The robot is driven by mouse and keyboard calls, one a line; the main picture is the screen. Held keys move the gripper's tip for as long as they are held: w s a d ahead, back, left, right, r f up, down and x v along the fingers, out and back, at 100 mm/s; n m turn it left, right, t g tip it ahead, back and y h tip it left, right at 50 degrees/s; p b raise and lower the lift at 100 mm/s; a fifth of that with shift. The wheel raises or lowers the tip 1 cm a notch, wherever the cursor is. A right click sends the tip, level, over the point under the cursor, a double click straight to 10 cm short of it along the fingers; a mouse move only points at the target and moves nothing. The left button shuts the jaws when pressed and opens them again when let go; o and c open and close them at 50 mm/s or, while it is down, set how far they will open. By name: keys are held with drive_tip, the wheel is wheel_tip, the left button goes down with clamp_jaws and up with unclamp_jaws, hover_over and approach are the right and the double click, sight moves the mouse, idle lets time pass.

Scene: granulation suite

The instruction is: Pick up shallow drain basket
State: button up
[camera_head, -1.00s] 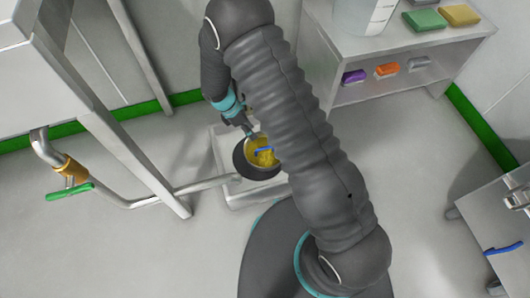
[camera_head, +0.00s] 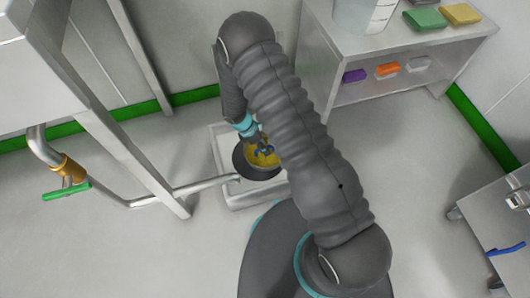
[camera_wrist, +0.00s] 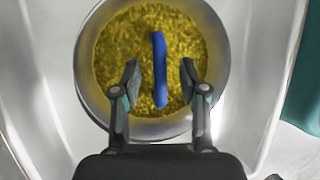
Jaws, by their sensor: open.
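The shallow drain basket (camera_wrist: 110,45) is a round container with a grey rim, filled with yellow granular material, and a blue handle (camera_wrist: 160,70) stands across its middle. In the head view the basket (camera_head: 244,168) sits in a pale floor basin, partly hidden by my arm. My gripper (camera_wrist: 160,78) is open in the wrist view, one finger on each side of the blue handle, with gaps between fingers and handle. In the head view my gripper (camera_head: 262,146) is over the basket. How high the fingertips are above the yellow material is hard to tell.
The white basin (camera_head: 240,200) surrounds the basket. A steel pipe (camera_head: 150,200) with a green-handled valve (camera_head: 68,190) runs to it from the left. A steel frame leg (camera_head: 160,185) stands at left. A shelf unit (camera_head: 400,100) stands at back right.

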drive_tip(key=shift+x, duration=0.8)
clamp_jaws()
drive_tip(key=shift+r, duration=0.15)
